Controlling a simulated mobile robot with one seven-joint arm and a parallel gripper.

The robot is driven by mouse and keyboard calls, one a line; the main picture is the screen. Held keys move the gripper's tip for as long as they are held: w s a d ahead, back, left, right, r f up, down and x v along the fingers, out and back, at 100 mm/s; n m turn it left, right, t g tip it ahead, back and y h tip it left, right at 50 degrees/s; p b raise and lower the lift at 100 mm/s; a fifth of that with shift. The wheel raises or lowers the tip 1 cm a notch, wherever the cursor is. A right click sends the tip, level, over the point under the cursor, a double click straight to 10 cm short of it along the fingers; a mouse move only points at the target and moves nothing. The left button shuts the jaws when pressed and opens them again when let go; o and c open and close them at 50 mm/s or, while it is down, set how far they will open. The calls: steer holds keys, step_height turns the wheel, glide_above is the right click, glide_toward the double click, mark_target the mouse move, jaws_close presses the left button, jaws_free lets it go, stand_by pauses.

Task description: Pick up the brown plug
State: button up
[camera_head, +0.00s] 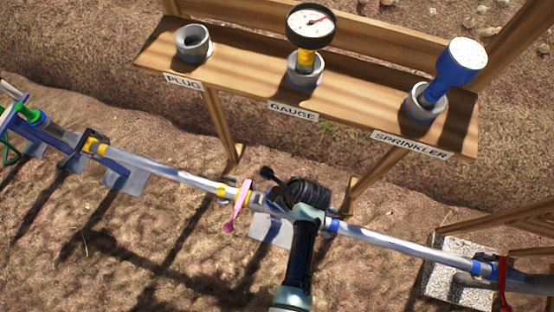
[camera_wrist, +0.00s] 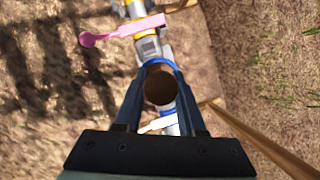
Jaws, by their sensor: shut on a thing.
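In the wrist view the brown plug (camera_wrist: 160,89) shows as a round brown end between the two fingers of my gripper (camera_wrist: 160,78). The fingers are shut on it. It lines up with the metal pipe (camera_wrist: 152,48) behind it; I cannot tell whether it sits in a pipe fitting or is clear of it. In the head view my gripper (camera_head: 285,195) is over the middle of the pipe (camera_head: 385,240), just right of the pink valve handle (camera_head: 238,205). The plug is hidden there by my gripper and arm.
A wooden shelf (camera_head: 350,108) stands behind the pipe. Its PLUG holder (camera_head: 193,43) is empty. A gauge (camera_head: 311,27) and a blue sprinkler (camera_head: 461,63) stand in the other holders. A concrete block (camera_head: 452,270) is under the pipe at right. Shelf posts stand close behind my gripper.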

jaws_close()
steer(key=shift+r, duration=0.15)
